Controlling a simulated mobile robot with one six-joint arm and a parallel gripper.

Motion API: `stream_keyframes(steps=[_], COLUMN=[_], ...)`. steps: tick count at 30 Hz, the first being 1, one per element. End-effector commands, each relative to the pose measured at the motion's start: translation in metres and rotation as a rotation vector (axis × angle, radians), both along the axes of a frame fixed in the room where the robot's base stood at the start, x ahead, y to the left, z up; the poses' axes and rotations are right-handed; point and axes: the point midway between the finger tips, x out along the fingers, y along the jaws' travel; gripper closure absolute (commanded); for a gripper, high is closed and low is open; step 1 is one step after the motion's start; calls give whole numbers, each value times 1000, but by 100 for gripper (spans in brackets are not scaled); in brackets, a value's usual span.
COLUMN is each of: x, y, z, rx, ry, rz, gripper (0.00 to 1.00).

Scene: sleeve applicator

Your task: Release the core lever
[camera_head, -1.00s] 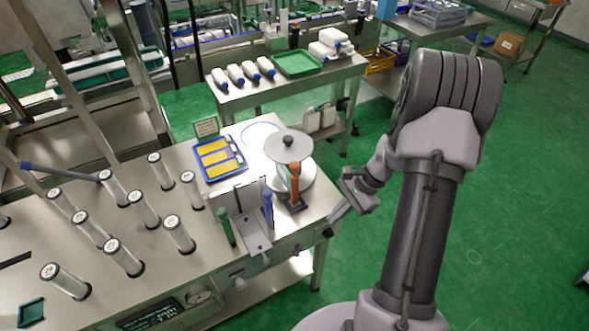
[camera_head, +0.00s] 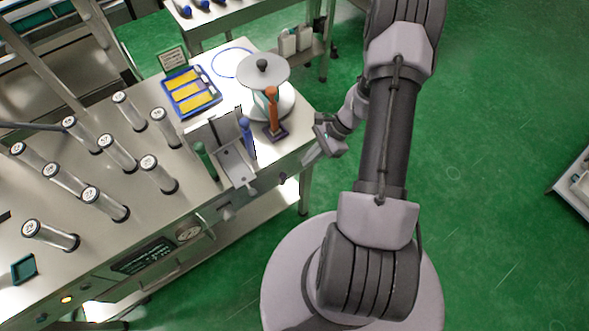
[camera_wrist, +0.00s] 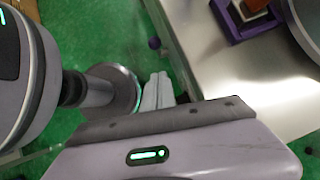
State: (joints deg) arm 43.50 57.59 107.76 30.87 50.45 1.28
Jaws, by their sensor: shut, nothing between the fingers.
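An orange lever (camera_head: 271,106) stands upright on a dark purple base (camera_head: 276,133) in front of a reel with a grey top disc (camera_head: 263,71). A blue lever (camera_head: 248,139) and a green lever (camera_head: 206,162) stand to its left beside a metal bracket (camera_head: 236,166). No label shows which is the core lever. My gripper (camera_head: 309,158) is shut and empty near the table's right edge, to the right of and below the orange lever, apart from it. In the wrist view its fingers (camera_wrist: 158,92) are together, and the purple base (camera_wrist: 238,28) is at the top.
Several clear tubes (camera_head: 117,151) stand on the left of the metal table (camera_head: 195,212). A blue tray with yellow strips (camera_head: 192,92) lies behind the bracket. A gauge (camera_head: 188,232) is on the front panel.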

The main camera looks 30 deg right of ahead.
Motion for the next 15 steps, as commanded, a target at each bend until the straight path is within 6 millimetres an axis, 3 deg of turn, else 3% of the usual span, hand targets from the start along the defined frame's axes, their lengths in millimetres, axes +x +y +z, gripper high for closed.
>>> stream_keyframes(steps=[3, 9, 15], x=[3, 8, 8], y=[16, 42, 48], z=[-19, -22, -21], rx=[0, -1, -1], ry=[1, -1, -1], rz=[2, 2, -1], gripper=[100, 100, 100])
